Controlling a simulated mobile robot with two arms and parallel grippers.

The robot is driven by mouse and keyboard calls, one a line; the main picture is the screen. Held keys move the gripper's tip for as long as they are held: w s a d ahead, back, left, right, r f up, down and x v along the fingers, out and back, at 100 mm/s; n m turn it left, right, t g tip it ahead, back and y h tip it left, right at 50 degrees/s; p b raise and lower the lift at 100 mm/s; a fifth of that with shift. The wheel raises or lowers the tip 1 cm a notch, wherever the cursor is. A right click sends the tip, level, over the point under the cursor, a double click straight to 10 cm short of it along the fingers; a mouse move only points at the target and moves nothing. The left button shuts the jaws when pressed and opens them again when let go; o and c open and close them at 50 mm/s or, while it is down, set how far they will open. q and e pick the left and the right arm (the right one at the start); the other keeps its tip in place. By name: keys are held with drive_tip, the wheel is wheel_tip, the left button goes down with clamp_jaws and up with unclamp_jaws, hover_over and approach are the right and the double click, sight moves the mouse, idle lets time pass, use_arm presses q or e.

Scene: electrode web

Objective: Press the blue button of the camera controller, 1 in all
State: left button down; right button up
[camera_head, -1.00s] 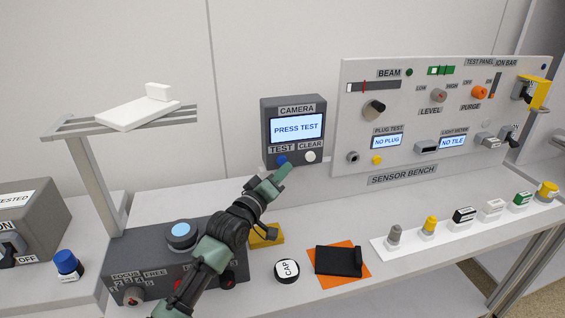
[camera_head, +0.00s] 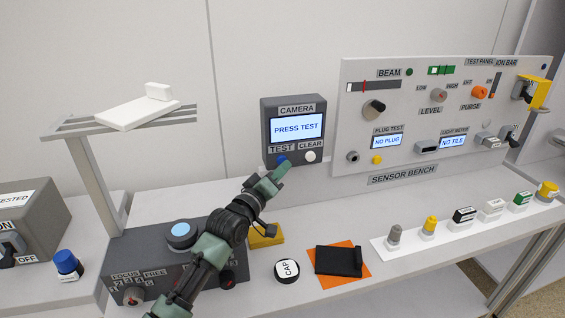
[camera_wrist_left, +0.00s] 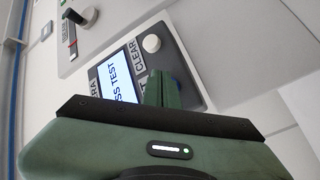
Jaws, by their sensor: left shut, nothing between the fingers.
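The camera controller (camera_head: 293,104) is a dark grey box at the back of the bench. Its screen (camera_head: 296,128) reads PRESS TEST. The blue button (camera_head: 282,160) is under the TEST label, and a white button (camera_head: 310,157) is under CLEAR. My left gripper (camera_head: 284,169) is shut and empty, its tips at the blue button's lower edge; I cannot tell whether they touch. My right gripper is not in view.
A sensor bench panel (camera_head: 410,100) with knobs stands to the right. A dark focus box (camera_head: 150,262) sits under my left arm. A round CAP piece (camera_head: 287,271) and an orange mat (camera_head: 330,282) lie on the bench. Several small parts stand on a white strip (camera_head: 460,232).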

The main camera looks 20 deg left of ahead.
use_arm(q)
drive_tip(key=shift+w+a, duration=0.2)
drive_tip(key=shift+w, duration=0.1)
idle(0.8)
drive_tip(key=shift+s+d+p, duration=0.45)
drive_tip(key=shift+s+p, duration=0.15)
drive_tip(key=shift+s, duration=0.1)
drive_tip(key=s+d+p, duration=0.1)
drive_tip(key=s+p, duration=0.1)
drive_tip(key=s+d+p, duration=0.1)
drive_tip(key=s, duration=0.1)
drive_tip(key=shift+d+p, duration=0.35)
drive_tip(key=shift+d, duration=0.05)
